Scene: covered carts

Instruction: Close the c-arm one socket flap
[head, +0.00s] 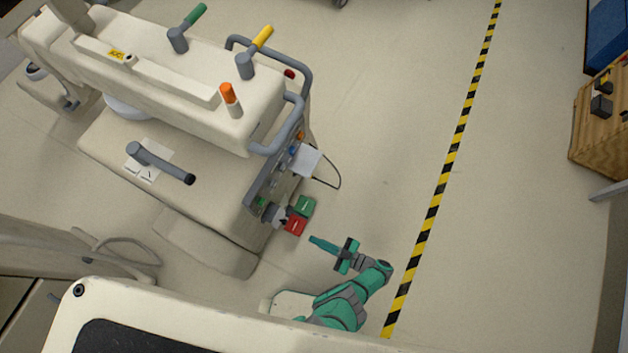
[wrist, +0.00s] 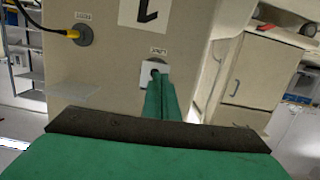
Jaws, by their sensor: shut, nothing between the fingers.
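The beige cart body (head: 200,190) carries a side panel with a row of sockets and small coloured parts. A green piece (head: 305,205) and a red piece (head: 295,225) stick out low on that panel, and a white plate (head: 306,161) juts out higher up. I cannot tell which is the C-arm one flap. My gripper (head: 313,240) is shut and empty, just right of the red piece and apart from it. In the wrist view my gripper (wrist: 157,82) points at a beige face with a white square socket plate (wrist: 147,72), partly hidden by the fingers. The small labels are unreadable.
In the wrist view a yellow cable plug (wrist: 74,34) sits in a round grey socket at upper left. In the head view grey handrails (head: 305,80) and coloured levers top the cart. Open floor lies right of the gripper, up to a striped line (head: 451,155).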

